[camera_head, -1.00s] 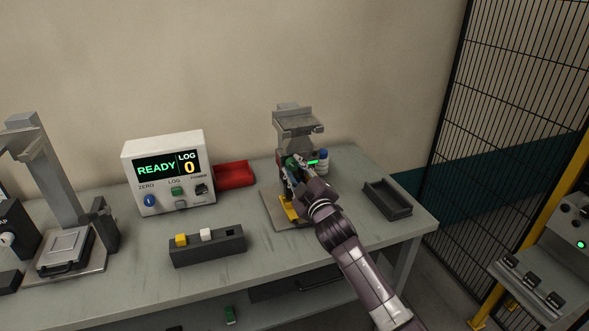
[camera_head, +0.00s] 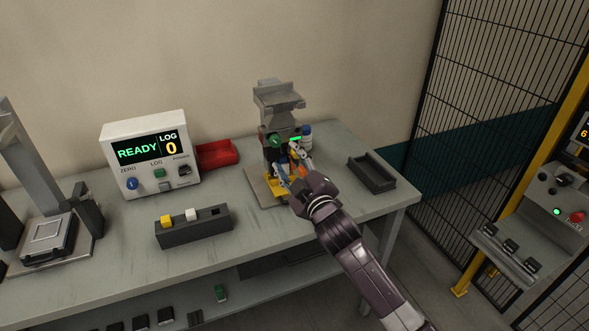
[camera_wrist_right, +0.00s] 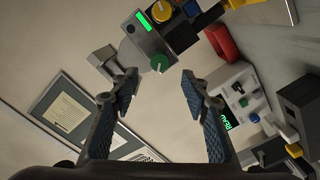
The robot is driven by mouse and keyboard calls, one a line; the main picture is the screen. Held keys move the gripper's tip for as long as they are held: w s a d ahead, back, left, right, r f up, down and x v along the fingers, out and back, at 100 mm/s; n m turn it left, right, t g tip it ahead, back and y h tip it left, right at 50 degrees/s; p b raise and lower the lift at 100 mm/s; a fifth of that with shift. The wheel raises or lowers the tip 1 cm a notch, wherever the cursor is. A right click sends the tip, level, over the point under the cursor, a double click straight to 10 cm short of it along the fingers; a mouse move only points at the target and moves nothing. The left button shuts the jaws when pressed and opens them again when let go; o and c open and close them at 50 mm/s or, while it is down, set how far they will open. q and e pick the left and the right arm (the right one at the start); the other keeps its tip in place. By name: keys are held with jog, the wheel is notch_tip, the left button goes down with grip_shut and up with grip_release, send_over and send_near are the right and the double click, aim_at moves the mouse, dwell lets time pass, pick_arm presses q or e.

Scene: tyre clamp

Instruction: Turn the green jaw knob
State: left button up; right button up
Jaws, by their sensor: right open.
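The green jaw knob (camera_head: 275,141) is on the front of the grey tyre clamp (camera_head: 280,98), which stands on the bench. It also shows in the right wrist view (camera_wrist_right: 159,63), ahead of the fingers and between their lines. My right gripper (camera_head: 290,166) is in front of the clamp, just below and to the right of the knob. In the right wrist view its two fingers (camera_wrist_right: 157,90) are spread with nothing between them, and the knob is apart from them. My left gripper is not in view.
A READY readout box (camera_head: 150,160) and a red bin (camera_head: 216,154) stand left. A dark tray (camera_head: 371,174) lies right.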

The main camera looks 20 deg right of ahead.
jog(key=s, duration=0.4)
jog(key=shift+s, duration=0.15)
